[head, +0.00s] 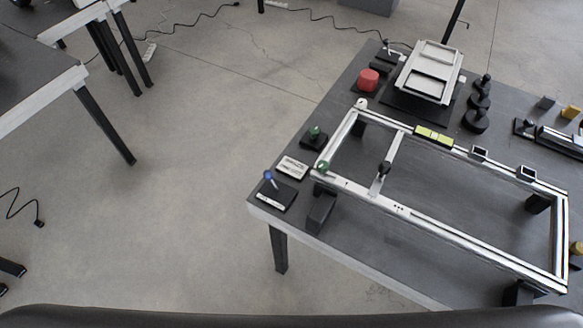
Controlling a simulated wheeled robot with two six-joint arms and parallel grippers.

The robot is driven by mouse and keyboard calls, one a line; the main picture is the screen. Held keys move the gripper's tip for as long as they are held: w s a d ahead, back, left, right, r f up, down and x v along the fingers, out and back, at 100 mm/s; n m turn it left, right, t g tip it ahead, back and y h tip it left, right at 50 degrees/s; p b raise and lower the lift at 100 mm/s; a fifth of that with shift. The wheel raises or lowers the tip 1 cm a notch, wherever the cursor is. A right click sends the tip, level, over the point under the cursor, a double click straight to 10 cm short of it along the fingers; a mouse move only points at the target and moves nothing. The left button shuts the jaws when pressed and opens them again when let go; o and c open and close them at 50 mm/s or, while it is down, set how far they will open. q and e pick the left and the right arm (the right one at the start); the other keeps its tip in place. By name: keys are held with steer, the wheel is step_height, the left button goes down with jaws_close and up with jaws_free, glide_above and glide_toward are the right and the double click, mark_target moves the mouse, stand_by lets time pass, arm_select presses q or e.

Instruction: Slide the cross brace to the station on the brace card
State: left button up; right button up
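The cross brace (394,157) is a short light metal bar spanning the two long rails of a silver chassis frame (455,232). Neither of my grippers is in view.
The frame stands on black supports on a dark table (400,237). Around it are a green-knobbed block (314,137), a blue-knobbed lever (268,177), a red cylinder (368,79), a grey tray (430,72) and black knobs (476,114). Open floor lies left.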

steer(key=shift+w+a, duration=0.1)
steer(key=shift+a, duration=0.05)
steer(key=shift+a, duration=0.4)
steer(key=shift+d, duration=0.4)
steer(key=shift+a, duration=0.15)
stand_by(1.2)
